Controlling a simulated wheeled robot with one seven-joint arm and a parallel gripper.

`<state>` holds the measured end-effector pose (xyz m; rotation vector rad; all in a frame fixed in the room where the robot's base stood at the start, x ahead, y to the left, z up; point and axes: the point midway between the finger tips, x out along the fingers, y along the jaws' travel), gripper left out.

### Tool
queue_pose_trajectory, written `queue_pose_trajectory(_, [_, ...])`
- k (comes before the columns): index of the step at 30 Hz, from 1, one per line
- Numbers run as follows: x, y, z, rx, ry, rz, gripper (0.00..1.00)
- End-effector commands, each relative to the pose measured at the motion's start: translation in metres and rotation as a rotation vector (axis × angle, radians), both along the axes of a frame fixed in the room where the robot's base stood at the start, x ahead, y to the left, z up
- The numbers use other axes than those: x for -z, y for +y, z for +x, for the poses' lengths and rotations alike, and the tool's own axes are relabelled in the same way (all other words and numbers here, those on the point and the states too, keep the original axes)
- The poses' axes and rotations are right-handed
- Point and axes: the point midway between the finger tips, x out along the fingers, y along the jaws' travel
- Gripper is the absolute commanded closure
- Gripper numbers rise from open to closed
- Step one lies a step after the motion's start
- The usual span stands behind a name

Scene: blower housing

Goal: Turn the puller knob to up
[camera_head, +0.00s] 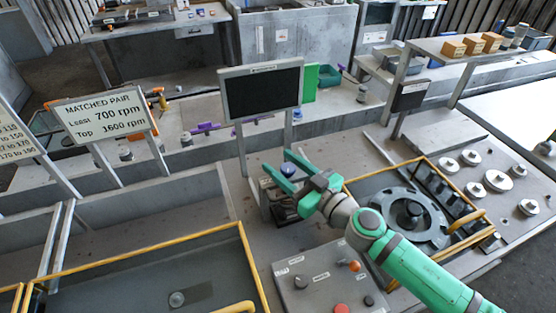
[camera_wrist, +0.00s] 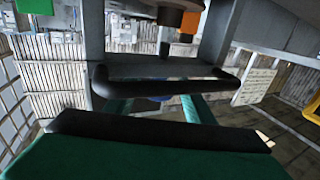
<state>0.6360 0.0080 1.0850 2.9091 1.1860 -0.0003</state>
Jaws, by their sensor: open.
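A grey control panel (camera_head: 318,296) stands at the lower middle of the head view. It carries a dark knob (camera_head: 301,282), an orange-tipped knob (camera_head: 355,266), a red button (camera_head: 341,308) and a small dark knob (camera_head: 369,300). Their labels are too small to read, so I cannot tell which is the puller knob or how it is set. My gripper (camera_head: 276,161) is open, its green fingers apart, above and behind the panel, near a dark device with a blue top (camera_head: 288,170). In the wrist view, the dark finger pads show with nothing clearly between them.
A black screen (camera_head: 262,92) on posts stands behind my gripper. Right of the panel, a yellow-railed bay holds a round grey housing (camera_head: 408,213). Another yellow-railed bin (camera_head: 130,268) lies at left. A sign (camera_head: 103,115) reads "MATCHED PAIR". Metal discs (camera_head: 498,181) lie at right.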

Motion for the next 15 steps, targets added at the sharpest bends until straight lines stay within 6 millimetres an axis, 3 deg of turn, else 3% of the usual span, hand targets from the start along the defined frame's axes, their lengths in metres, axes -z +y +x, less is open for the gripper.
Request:
queue_pose_trajectory(6, [0.0, 0.011, 0.013, 0.002, 0.0, 0.0, 0.51])
queue_pose_trajectory(15, [0.0, 0.012, 0.015, 0.003, 0.0, 0.0, 0.51])
